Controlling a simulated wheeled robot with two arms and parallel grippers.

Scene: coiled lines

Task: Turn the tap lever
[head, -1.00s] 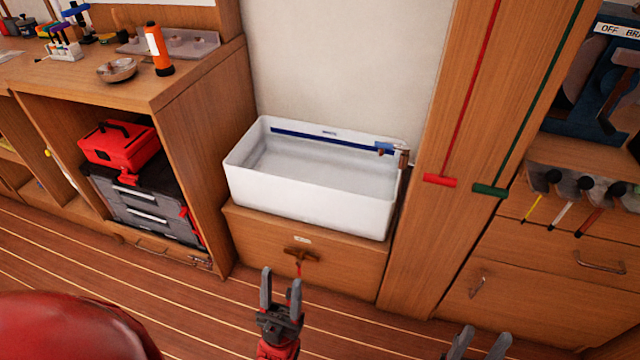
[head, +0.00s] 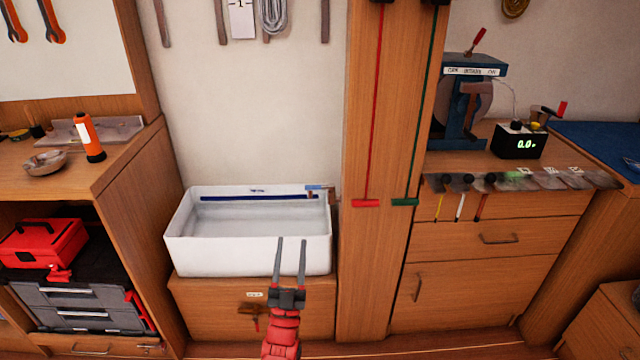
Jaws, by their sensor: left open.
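A white basin (head: 245,257) stands on a wooden cabinet. A small blue and brown fitting (head: 319,189) is at its back right corner; I cannot tell its parts clearly. Below the basin, a brown tap-like fitting with a short red lever (head: 256,324) is on the cabinet front, under a small label. My left gripper (head: 291,243) is open and empty. Its two grey fingers point up in the picture and overlap the front wall of the basin, right of the red lever. Its distance from the basin is unclear. My right gripper is out of view.
A wooden post (head: 377,260) with red and green pulls stands right of the basin. Drawers (head: 485,240) are farther right, with several tools hanging above them. A red toolbox (head: 42,243) sits in the left shelf. An orange flashlight (head: 89,138) stands on the left counter.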

